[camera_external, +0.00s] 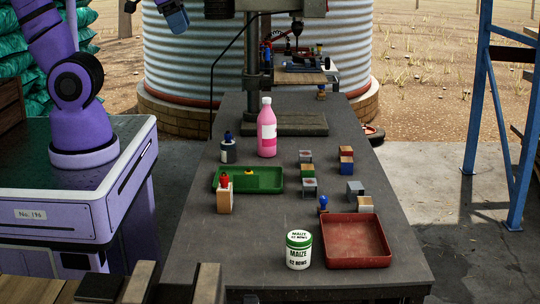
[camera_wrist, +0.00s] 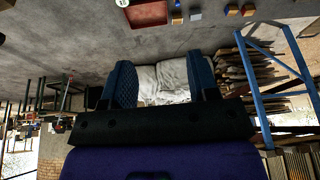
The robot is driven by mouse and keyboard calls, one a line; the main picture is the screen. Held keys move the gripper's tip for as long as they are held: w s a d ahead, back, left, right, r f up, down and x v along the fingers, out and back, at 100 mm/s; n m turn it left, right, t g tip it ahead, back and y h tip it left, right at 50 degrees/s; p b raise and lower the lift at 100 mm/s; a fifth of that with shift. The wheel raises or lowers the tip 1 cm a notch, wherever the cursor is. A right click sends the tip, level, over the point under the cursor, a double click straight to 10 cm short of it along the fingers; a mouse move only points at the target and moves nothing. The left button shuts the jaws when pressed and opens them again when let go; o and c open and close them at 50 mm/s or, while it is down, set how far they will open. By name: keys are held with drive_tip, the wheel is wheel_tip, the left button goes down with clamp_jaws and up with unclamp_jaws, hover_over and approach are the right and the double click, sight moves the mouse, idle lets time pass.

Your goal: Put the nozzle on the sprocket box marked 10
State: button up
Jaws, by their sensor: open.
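My gripper is open and empty. In the wrist view its two blue padded fingers (camera_wrist: 163,78) stand apart, with a pale sack on the floor behind them. In the external view only part of it shows at the top edge, high and left of the table. Several small boxes (camera_external: 310,186) stand at the table's right middle; their numbers are too small to read. Small nozzle-like pieces are a red one (camera_external: 225,181) on a wooden block, a yellow one (camera_external: 248,172) in the green tray, and a blue one (camera_external: 323,202) near the red tray. I cannot tell which is the nozzle.
The green tray (camera_external: 270,180) is at the table's left and the red tray (camera_external: 356,262) at its front right. A maize tin (camera_external: 298,252), pink bottle (camera_external: 267,135) and dark bottle (camera_external: 228,152) stand on the table (camera_external: 215,260). A drill press base (camera_external: 285,124) stands behind. The front left is clear.

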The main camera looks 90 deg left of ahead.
drive_tip(key=s+d+r+t, duration=0.1)
drive_tip(key=s+d+r, duration=0.1)
drive_tip(key=s+r, duration=0.2)
drive_tip(key=s, duration=0.2)
drive_tip(key=shift+s+d+m+h, duration=0.25)
drive_tip(key=shift+s+m+h, duration=0.05)
drive_tip(key=shift+s+m, duration=0.1)
